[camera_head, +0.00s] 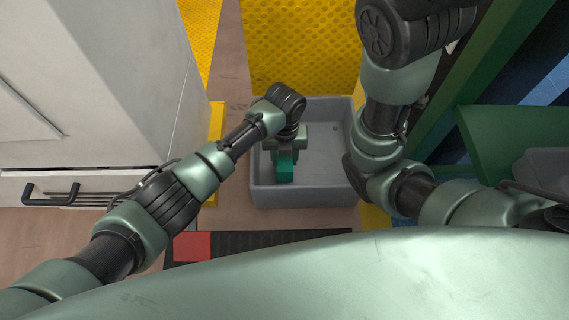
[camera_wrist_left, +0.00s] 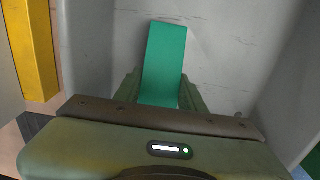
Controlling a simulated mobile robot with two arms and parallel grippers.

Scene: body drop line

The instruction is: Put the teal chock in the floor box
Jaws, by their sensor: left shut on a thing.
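The teal chock (camera_head: 285,172) is held in my left gripper (camera_head: 285,158), over the inside of the grey floor box (camera_head: 305,197). In the left wrist view the teal chock (camera_wrist_left: 163,62) stands out between the two fingers of my left gripper (camera_wrist_left: 160,92), with the pale grey inside of the box (camera_wrist_left: 225,50) behind it. I cannot tell whether the chock touches the box bottom. My right arm reaches down at the right of the head view, and its gripper is not clearly visible.
A white cabinet (camera_head: 95,90) with a black-handled drawer (camera_head: 90,190) stands on the left. Yellow studded mat (camera_head: 300,50) lies beyond the box. Green shelving (camera_head: 515,140) stands on the right. A dark mat with a red patch (camera_head: 192,246) lies in front of the box.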

